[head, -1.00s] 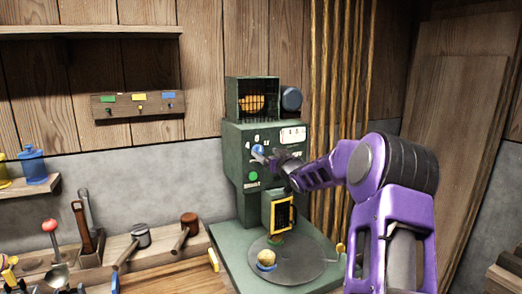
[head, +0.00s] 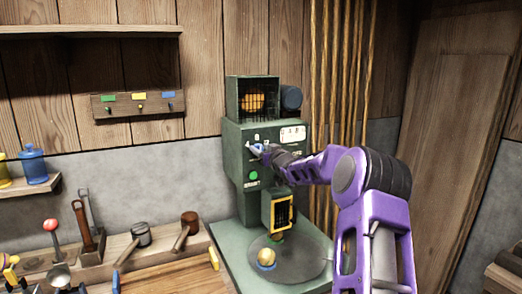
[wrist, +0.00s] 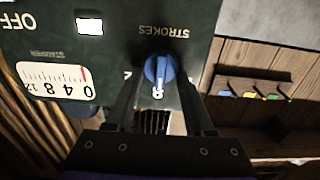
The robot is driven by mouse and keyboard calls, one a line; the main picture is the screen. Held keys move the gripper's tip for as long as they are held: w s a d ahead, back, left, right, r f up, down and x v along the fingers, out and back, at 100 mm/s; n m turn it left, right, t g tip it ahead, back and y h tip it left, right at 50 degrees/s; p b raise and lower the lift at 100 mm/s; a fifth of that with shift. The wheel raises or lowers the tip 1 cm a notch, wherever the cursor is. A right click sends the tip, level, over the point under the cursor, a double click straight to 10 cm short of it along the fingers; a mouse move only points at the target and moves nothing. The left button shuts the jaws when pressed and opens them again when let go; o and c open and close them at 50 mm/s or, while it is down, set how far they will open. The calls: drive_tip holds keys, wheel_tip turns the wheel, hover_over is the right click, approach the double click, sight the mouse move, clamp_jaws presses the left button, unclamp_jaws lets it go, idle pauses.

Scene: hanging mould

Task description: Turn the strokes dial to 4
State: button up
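The strokes dial (wrist: 160,68) is a blue knob on the dark green machine's front, below an upside-down STROKES label (wrist: 165,32) in the wrist view. A white mark shows at the dial's lower edge there. In the head view the dial (head: 256,149) is a small blue spot at the tip of my gripper (head: 265,151). In the wrist view my gripper (wrist: 161,77) has one finger on each side of the dial, seemingly open. I cannot tell whether the fingers touch it.
The green machine (head: 233,165) has a white scale plate (head: 292,134), a green button (head: 253,175) and a yellow-framed guard (head: 281,212) below. A round plate (head: 300,262) lies on its base. A wall rack (head: 134,104) hangs left; tools stand on the left bench.

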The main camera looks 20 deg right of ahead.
clamp_jaws()
drive_tip(key=shift+f+n+b, duration=0.1)
drive_tip(key=shift+n+b, duration=0.2)
drive_tip(key=shift+n, duration=0.1)
drive_tip(key=n+b, duration=0.2)
drive_tip(key=n, duration=0.1)
drive_tip(key=n+b, duration=0.2)
drive_tip(key=n, duration=0.2)
drive_tip(key=a+n+b, duration=0.1)
drive_tip(key=n+b, duration=0.1)
drive_tip(key=n, duration=0.2)
drive_tip(key=shift+f+b, duration=0.25)
drive_tip(key=shift+b, duration=0.15)
drive_tip(key=o, duration=0.7)
unclamp_jaws()
drive_tip(key=shift+o, duration=0.2)
drive_tip(key=shift+s, duration=0.15)
